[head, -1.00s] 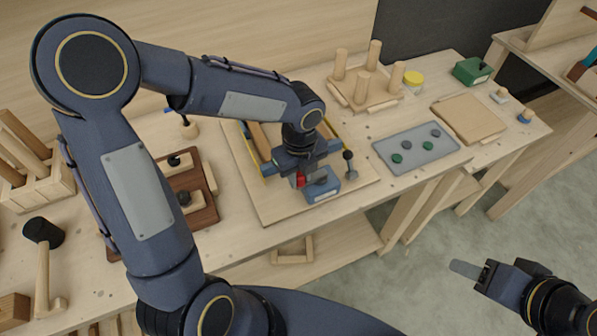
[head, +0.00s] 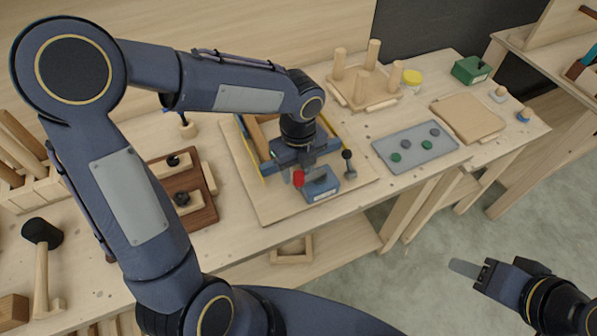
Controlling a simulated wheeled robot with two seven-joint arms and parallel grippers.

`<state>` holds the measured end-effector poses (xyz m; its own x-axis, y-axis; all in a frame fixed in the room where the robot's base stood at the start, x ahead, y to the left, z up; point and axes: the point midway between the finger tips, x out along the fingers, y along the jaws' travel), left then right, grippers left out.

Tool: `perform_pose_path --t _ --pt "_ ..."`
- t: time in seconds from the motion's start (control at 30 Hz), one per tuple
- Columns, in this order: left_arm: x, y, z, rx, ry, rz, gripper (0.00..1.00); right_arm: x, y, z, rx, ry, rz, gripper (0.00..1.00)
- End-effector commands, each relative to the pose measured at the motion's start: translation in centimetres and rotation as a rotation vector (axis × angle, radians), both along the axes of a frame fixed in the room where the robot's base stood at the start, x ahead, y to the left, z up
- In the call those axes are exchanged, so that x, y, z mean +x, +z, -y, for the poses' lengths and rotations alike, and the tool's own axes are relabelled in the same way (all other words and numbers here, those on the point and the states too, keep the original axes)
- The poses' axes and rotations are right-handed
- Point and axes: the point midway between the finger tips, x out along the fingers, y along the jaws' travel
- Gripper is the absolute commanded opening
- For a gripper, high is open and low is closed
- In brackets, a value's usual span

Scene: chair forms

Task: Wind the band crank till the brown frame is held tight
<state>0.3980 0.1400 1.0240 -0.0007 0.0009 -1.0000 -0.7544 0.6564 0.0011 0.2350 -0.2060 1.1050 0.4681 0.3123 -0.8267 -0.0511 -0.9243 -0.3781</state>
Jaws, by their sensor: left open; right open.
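The brown frame (head: 258,138) lies on a pale board (head: 255,200) on the workbench, mostly hidden by my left arm. A yellow band (head: 243,143) runs along its side. A blue clamp block (head: 322,196) sits at its near corner, with a red part (head: 298,178) beside it. A crank with a black knob (head: 347,155) stands at the block's right. My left gripper (head: 303,174) is open just above the block, left of the crank knob; whether it touches the block is unclear. My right gripper (head: 473,272) is open and empty, over the floor at lower right.
A grey tray (head: 412,158) with green and grey discs lies right of the board. Behind it stand a pegged wooden stand (head: 365,88) and a yellow-lidded jar (head: 412,80). A dark brown board (head: 200,212) and a mallet (head: 42,240) are at left.

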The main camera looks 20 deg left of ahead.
Motion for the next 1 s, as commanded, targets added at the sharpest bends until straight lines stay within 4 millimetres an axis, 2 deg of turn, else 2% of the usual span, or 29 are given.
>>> perform_pose_path --t 0.2,0.33,0.9,1.0 --pt "0.1 3.8 0.0 -0.001 0.001 0.006 0.46 0.0 -0.2 0.0 0.0 0.0 0.0 0.49" --pt "0.1 5.1 0.0 0.0 -0.001 0.004 0.46 0.0 -0.3 0.0 0.0 0.0 0.0 0.49" --pt "0.0 5.6 0.0 0.0 0.0 0.001 0.46 0.0 -0.3 0.0 0.0 0.0 0.0 0.49" --pt "-0.3 5.8 -0.3 -0.004 0.042 0.007 0.46 0.0 -0.3 0.0 0.0 0.0 0.0 0.49"
